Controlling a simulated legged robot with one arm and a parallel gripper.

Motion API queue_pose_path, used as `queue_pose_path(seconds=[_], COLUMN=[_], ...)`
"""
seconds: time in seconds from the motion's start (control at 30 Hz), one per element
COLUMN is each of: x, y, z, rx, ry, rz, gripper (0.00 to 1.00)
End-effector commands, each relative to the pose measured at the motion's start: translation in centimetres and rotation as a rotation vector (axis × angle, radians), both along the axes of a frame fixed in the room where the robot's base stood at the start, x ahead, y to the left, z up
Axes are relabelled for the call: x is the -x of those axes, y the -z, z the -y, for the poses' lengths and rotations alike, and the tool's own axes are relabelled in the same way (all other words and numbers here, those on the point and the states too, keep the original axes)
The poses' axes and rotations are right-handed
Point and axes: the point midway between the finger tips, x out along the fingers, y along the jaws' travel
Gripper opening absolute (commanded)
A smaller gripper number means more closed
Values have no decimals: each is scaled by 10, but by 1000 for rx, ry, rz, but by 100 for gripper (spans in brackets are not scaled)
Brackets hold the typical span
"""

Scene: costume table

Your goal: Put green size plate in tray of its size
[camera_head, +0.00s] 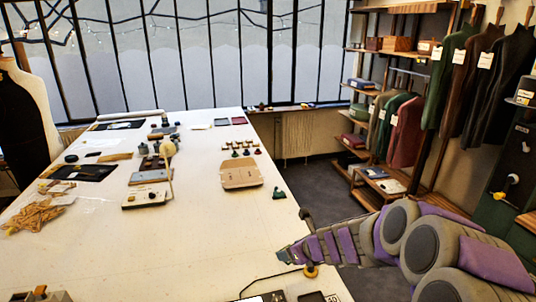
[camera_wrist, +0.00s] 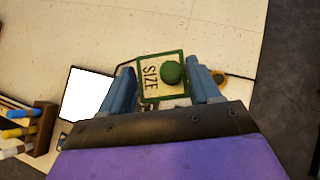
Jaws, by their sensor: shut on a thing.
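My gripper (camera_wrist: 165,88) is shut on the green size plate (camera_wrist: 150,72), a pale square with a green rim, the word SIZE and a round green knob. The plate sits between the two blue-grey fingers in the wrist view. In the head view my gripper (camera_head: 283,256) is over the right front part of the table, and the plate is hard to make out there. Dark flat items (camera_head: 312,297) at the bottom edge, one with pale marks like a number, are cut off. I cannot tell whether one is the matching tray.
The white table (camera_head: 130,245) has much bare surface. A tan board (camera_head: 240,175), small dark pieces and a small green piece (camera_head: 279,193) lie farther back. The wrist view shows a white panel (camera_wrist: 88,95) and a rack with coloured rods (camera_wrist: 40,130). Clothes (camera_head: 450,70) hang at right.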

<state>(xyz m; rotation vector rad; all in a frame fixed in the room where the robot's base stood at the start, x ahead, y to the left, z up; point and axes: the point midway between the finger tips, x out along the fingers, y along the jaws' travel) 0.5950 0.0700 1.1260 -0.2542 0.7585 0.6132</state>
Motion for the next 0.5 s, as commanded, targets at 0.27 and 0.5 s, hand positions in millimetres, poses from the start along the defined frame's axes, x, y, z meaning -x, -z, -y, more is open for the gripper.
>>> queue_pose_path(seconds=[0.27,0.5], x=[-9,-9], y=[-10,-12], z=[23,36], rx=[1,-5], ry=[215,338], rz=[-1,-2], gripper=[29,29])
